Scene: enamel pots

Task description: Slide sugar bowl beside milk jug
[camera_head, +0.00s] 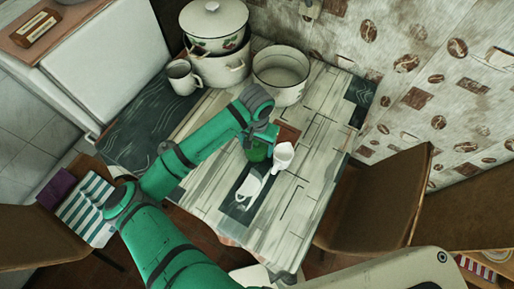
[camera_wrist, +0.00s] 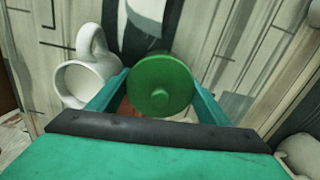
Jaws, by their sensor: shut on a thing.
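The green sugar bowl (camera_head: 257,154), with a round knobbed lid, is between my gripper's fingers on the table. From above, its lid (camera_wrist: 160,88) fills the space between the fingertips in the wrist view. My gripper (camera_wrist: 158,92) is shut on it; the arm partly hides the bowl in the head view. The white milk jug (camera_head: 281,158) stands close to the right of the bowl, with a small gap. The jug also shows at the left in the wrist view (camera_wrist: 84,80), handle towards the top.
A white object (camera_head: 249,189) lies on a dark patch of the table (camera_head: 310,185) in front of the bowl. A brown board (camera_head: 288,133) is behind the jug. Enamel pots (camera_head: 281,88) and a mug (camera_head: 184,78) stand at the back. The table's right side is clear.

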